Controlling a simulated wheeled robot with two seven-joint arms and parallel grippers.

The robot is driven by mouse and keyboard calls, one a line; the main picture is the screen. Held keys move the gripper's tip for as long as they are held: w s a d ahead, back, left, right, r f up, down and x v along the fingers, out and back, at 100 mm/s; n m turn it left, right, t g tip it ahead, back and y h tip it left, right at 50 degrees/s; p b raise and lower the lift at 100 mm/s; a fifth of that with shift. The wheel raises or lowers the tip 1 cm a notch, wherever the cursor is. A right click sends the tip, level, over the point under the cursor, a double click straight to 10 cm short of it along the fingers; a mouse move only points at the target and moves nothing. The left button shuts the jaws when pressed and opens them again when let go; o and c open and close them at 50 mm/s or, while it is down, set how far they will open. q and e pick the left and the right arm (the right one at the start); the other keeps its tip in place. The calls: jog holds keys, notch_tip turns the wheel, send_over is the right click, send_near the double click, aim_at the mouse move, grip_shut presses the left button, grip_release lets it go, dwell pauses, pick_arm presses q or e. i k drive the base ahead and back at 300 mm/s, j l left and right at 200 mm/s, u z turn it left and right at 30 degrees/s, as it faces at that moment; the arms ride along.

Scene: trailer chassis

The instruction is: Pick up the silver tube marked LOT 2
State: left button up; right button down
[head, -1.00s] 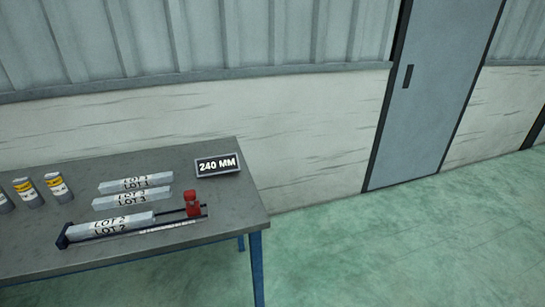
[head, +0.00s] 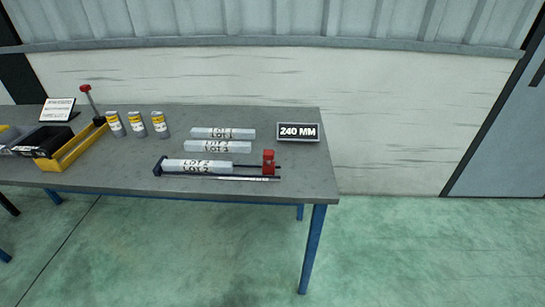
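The silver tube marked LOT 2 (head: 198,166) lies lengthwise in a dark measuring fixture (head: 158,167) near the front of the grey table. The fixture has a dark end stop at the left and a red block (head: 268,162) at the right, with a gap between the tube's right end and the block. Two similar silver tubes lie behind it: one marked LOT 3 (head: 218,147) and, farthest back, one marked LOT 1 (head: 224,133). Neither of my grippers shows in the head view.
A "240 MM" sign (head: 298,131) stands at the table's right. Several yellow-and-grey canisters (head: 137,124), a yellow tray (head: 68,152), a red-knobbed lever (head: 91,100), dark bins (head: 50,140) and a small placard (head: 57,109) are at the left. The table's front right is bare.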

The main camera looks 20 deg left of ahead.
aim_at(167, 165)
jog(key=u, duration=1.3)
